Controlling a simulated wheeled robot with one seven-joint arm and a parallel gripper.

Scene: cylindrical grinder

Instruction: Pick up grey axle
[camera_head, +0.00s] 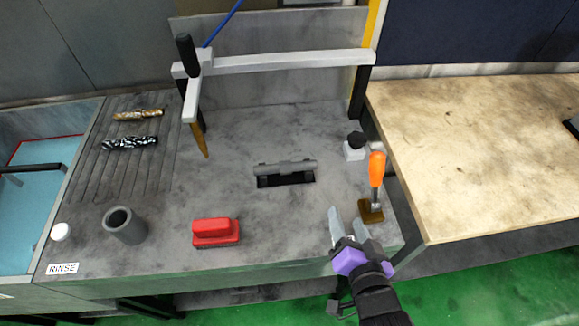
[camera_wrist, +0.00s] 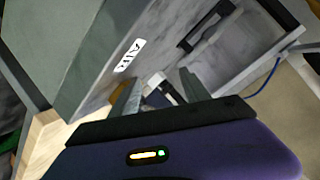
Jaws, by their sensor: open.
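The grey axle (camera_head: 287,168) is a stepped cylinder lying across a dark rectangular slot (camera_head: 286,181) in the middle of the grey bench top. My gripper (camera_head: 349,216) is open and empty near the front right corner of the bench, to the right of and nearer than the axle. In the wrist view, the fingertips (camera_wrist: 159,92) are apart. The dark slot (camera_wrist: 207,26) shows beyond them at the upper right; the axle's outline is hard to make out there.
An orange-handled tool (camera_head: 376,170) and a small white block with a black knob (camera_head: 354,148) stand close to my gripper. A red-handled brush (camera_head: 216,232), a grey cup (camera_head: 124,226) and two patterned shafts (camera_head: 130,143) are to the left. A black-handled lever (camera_head: 187,60) rises behind.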

